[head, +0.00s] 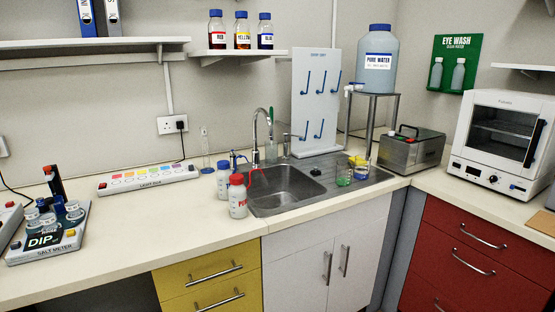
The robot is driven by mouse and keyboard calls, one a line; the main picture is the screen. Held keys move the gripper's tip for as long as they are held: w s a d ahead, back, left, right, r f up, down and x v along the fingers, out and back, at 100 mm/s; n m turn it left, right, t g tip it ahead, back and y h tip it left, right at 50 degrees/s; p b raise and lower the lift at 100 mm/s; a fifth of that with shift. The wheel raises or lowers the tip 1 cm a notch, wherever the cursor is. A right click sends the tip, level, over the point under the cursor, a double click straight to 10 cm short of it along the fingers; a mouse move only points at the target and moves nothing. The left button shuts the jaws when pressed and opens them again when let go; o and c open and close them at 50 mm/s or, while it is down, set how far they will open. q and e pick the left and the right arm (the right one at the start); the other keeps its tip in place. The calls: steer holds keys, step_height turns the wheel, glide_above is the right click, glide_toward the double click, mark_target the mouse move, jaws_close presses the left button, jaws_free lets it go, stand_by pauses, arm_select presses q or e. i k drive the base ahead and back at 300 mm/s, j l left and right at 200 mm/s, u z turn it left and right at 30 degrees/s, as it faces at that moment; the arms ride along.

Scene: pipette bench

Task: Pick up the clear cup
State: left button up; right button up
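Several small clear-looking cups (74,213) stand on the salt meter (42,246), a white unit with a black DIP label at the left of the counter. They are small, crowded and partly hidden behind one another. I cannot tell which one, if any, is the clear cup of the task. A beaker with green liquid (343,176) and a vessel with yellow and blue (359,170) stand at the right of the sink. Neither of my grippers shows in the head view.
A metal bath (410,152) and a white oven (498,142) are at right.

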mark_target(32, 214)
steer(key=u, duration=1.4)
steer(key=j+z, duration=0.1)
steer(key=z, duration=0.2)
